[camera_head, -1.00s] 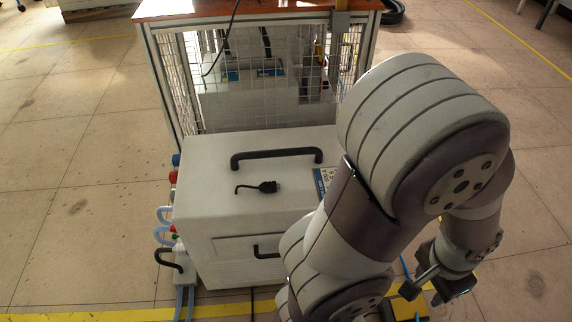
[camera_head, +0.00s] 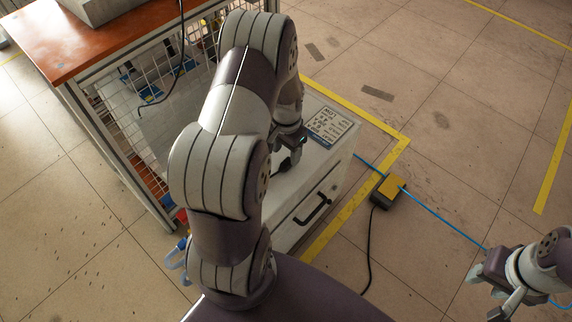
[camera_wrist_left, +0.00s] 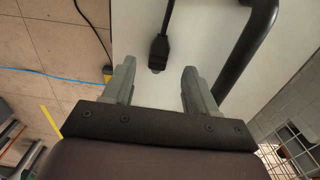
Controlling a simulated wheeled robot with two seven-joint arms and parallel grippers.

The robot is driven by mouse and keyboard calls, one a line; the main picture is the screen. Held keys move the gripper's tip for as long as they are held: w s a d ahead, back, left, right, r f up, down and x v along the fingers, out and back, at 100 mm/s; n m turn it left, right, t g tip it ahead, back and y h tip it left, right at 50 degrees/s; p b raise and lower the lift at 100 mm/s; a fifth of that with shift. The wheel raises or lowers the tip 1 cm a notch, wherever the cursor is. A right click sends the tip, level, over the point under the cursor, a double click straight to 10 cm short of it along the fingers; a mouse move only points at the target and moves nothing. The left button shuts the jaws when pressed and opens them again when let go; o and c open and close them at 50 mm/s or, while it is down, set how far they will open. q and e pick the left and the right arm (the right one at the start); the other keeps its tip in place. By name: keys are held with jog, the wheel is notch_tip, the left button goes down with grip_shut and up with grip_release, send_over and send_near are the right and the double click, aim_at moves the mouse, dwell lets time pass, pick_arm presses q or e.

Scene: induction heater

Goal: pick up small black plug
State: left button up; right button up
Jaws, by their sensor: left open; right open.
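The small black plug (camera_wrist_left: 158,52) lies on the white top of the heater box (camera_wrist_left: 205,25), its cord running up the left wrist view. My left gripper (camera_wrist_left: 158,68) is open, with one finger on each side of the plug's end and a gap to both. In the head view my left gripper (camera_head: 288,148) is low over the box top (camera_head: 312,160); the plug is not clearly visible there, with my arm in the way. My right gripper (camera_head: 496,288) is open and empty at the lower right, over the floor.
The box's black carry handle (camera_wrist_left: 254,48) is close to the right finger in the left wrist view. A mesh-sided bench with an orange top (camera_head: 100,50) stands beside the box. A yellow foot pedal (camera_head: 388,190) with cables lies on the floor.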

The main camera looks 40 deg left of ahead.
aim_at(287, 161)
pick_arm(q)
notch_tip(287, 161, down, 5)
jog(key=shift+d+r+b, duration=0.1)
jog(key=shift+b, duration=0.85)
jog(key=shift+r, duration=0.15)
grip_shut()
